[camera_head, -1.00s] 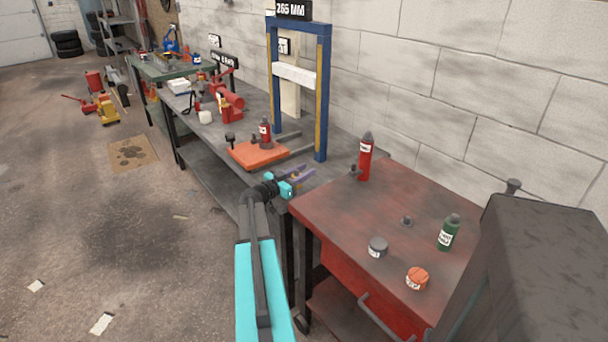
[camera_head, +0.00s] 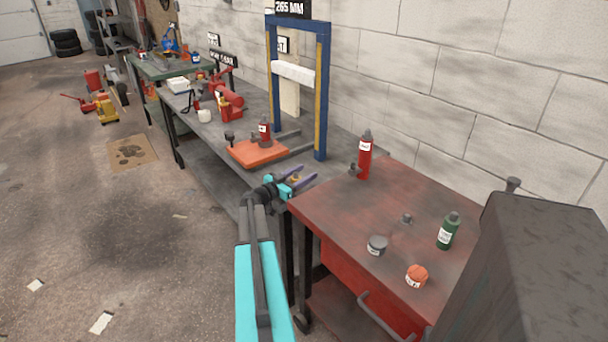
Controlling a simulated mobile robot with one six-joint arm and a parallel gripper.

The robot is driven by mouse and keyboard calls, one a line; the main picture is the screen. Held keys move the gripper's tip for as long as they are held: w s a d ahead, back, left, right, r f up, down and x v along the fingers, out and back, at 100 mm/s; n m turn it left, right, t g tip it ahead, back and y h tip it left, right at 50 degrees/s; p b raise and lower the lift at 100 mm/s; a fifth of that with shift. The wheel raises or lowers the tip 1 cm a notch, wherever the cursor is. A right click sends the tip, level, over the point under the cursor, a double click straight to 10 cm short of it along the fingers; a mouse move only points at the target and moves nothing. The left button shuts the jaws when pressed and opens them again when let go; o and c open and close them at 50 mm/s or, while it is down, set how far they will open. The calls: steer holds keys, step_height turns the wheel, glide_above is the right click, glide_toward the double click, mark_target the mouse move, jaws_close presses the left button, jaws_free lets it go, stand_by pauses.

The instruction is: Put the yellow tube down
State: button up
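My gripper (camera_head: 301,178), with purple fingers on a cyan wrist, is over the front edge of the grey bench, near the left corner of the red-topped cabinet. Its fingers stand a little apart. A small yellowish piece, the yellow tube (camera_head: 295,178), shows between them and seems held. Most of the tube is hidden by the fingers and wrist, so its tilt and its gap to the bench are hard to tell.
The red cabinet top (camera_head: 345,217) bears a red bottle (camera_head: 365,158), a green bottle (camera_head: 447,233), a grey jar (camera_head: 377,246) and an orange-lidded jar (camera_head: 416,276). An orange plate (camera_head: 250,154) and blue press frame (camera_head: 323,100) are on the grey bench (camera_head: 337,157).

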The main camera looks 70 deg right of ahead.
steer(key=shift+r+p, duration=0.2)
steer(key=shift+p, duration=0.1)
steer(key=b+v, duration=0.2)
steer(key=v, duration=1)
steer(key=shift+f, duration=0.1)
steer(key=shift+w, duration=0.1)
stand_by(0.5)
